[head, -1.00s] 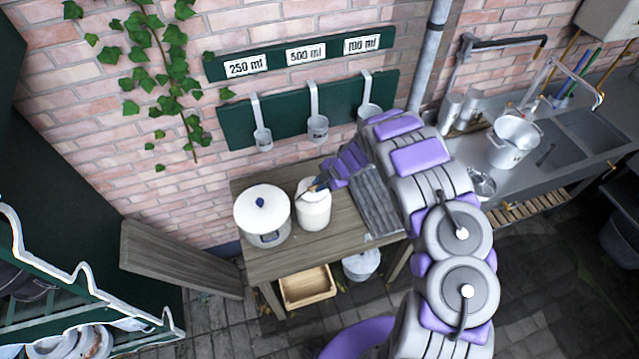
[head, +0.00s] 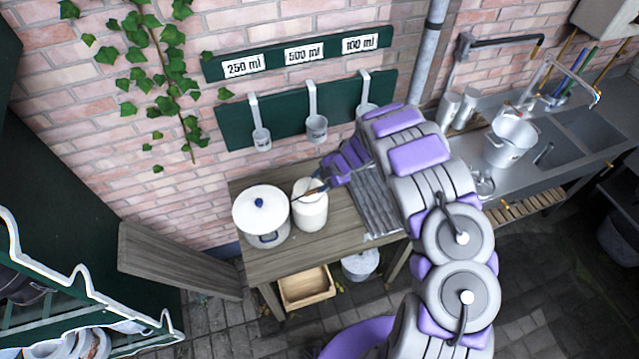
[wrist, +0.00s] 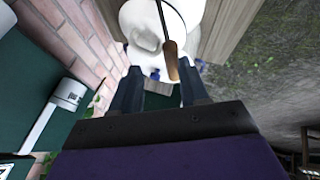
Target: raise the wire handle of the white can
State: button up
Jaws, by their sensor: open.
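The white can (head: 311,212) stands upright on the wooden table, just right of a white lidded pot (head: 258,215). A thin wire handle with a brown wooden grip (wrist: 171,60) shows in the wrist view. In the head view a thin dark line crosses the can's top, and I cannot tell how much of it is handle. My gripper (wrist: 160,88) is open, its two dark fingers on either side of the grip's lower end in the picture. I cannot tell whether they touch it. In the head view my gripper (head: 322,187) is at the can's upper right.
A ribbed grey drainer (head: 376,205) lies right of the can. Measuring ladles (head: 316,125) hang on a green board at the wall behind. A wooden crate (head: 306,288) and a grey bucket (head: 361,264) are below the table. A metal sink (head: 592,130) is at the right.

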jog(key=a+b+v, duration=0.1)
jog(key=b+v, duration=0.1)
jog(key=v, duration=1.2)
jog(key=shift+r, duration=0.35)
